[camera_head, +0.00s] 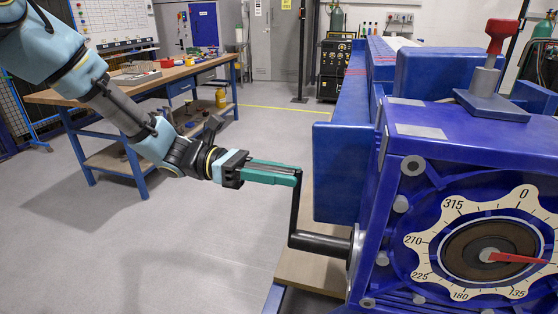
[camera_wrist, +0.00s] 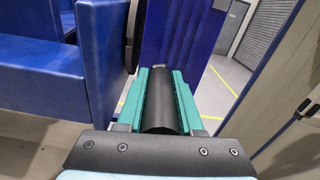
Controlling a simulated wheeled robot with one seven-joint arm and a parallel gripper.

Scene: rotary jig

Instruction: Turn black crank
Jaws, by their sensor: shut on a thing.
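The black crank (camera_head: 320,242) sticks out of the left side of the blue rotary jig (camera_head: 430,160). Its shaft runs left from a round hub, and its arm points upward at the outer end. My gripper (camera_head: 296,172), with teal fingers, reaches in from the left and is shut on the crank at the top of that arm. In the wrist view the black cylindrical handle (camera_wrist: 160,113) lies between the two teal fingers (camera_wrist: 160,80). The dial (camera_head: 440,225) on the jig's front has a red pointer (camera_head: 515,258) pointing right, between 0 and 135.
A red-handled clamp (camera_head: 500,40) stands on top of the jig. A blue block (camera_head: 335,170) sits just right of the crank arm. A workbench (camera_head: 130,85) stands at the back left. The floor left of the crank is clear.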

